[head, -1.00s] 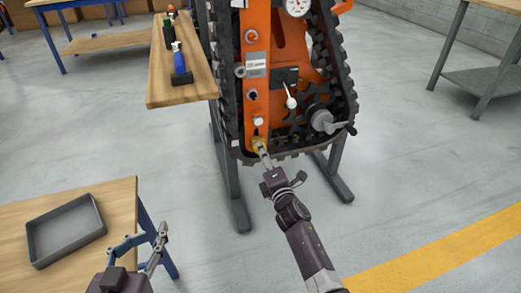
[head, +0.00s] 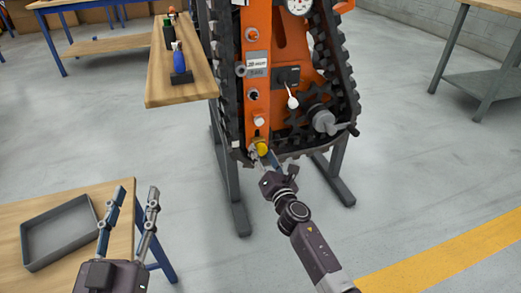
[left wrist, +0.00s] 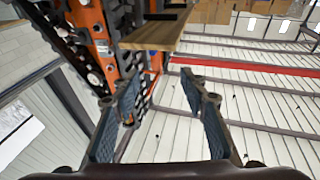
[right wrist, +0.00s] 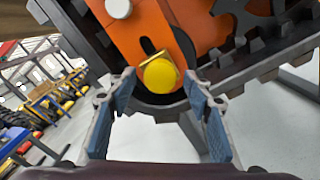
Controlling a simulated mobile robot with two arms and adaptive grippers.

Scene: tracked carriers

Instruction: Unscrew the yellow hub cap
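The yellow hub cap (head: 262,146) sits at the low end of the orange plate on the tracked carrier (head: 257,100). In the right wrist view the cap (right wrist: 160,75) shows a round yellow face with a hexagonal, brass-coloured part behind it. My right gripper (head: 264,160) is open just below the cap. In the right wrist view its two fingers (right wrist: 160,105) stand apart on either side of and below the cap, and nothing is between them. My left gripper (head: 135,190) is open and empty beside the grey tray, its fingers pointing up; they also show apart in the left wrist view (left wrist: 170,90).
A grey tray (head: 60,258) lies on the wooden table at the lower left. A wooden shelf (head: 185,92) holding a blue bottle stands left of the carrier. A crank handle (head: 327,122) and a white-knobbed lever (head: 292,101) stick out near the cap.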

